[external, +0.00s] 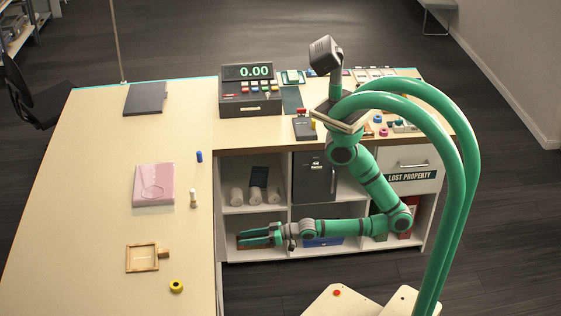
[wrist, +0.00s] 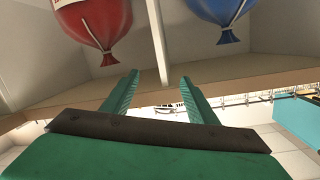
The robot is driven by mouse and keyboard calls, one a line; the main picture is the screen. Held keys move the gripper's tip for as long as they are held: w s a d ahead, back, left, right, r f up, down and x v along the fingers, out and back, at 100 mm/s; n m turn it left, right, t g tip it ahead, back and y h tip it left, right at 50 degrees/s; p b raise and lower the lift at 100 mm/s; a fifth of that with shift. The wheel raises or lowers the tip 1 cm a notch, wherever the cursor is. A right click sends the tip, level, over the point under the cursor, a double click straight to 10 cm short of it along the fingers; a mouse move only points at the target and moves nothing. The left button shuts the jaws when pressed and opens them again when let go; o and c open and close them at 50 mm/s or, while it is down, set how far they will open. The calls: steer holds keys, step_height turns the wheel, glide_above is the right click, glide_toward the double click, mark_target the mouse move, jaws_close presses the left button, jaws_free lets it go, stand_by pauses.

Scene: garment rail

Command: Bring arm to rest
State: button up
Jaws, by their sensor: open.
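My green arm reaches left from its column, low in front of the shelf unit (external: 289,222). My gripper (external: 241,239) is at the lower left compartment in the external view; I cannot tell how far inside it is. In the wrist view my gripper (wrist: 158,84) has its two green fingers apart, with nothing between them. A tied red bag (wrist: 95,22) and a tied blue bag (wrist: 222,16) show beyond the fingers, on either side of a pale divider (wrist: 157,45). The fingers look clear of both bags.
The shelf holds white rolls (external: 255,196) and a dark safe-like box (external: 314,178). Dark floor lies open below the shelf.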

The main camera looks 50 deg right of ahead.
steer(key=s+d+r+m+t+h, duration=0.1)
steer(key=s+d+h, duration=0.1)
steer(key=d, duration=0.8)
steer(key=s+d+r+m+t+h, duration=0.1)
steer(key=d+h, duration=0.4)
steer(key=d, duration=0.5)
steer(key=s+d+r+m+t+h, duration=0.1)
steer(key=s+d+m+h, duration=0.1)
steer(key=d, duration=0.8)
steer(key=shift+s+r+h, duration=0.4)
steer(key=shift+s+h, duration=0.05)
steer(key=shift+h, duration=0.45)
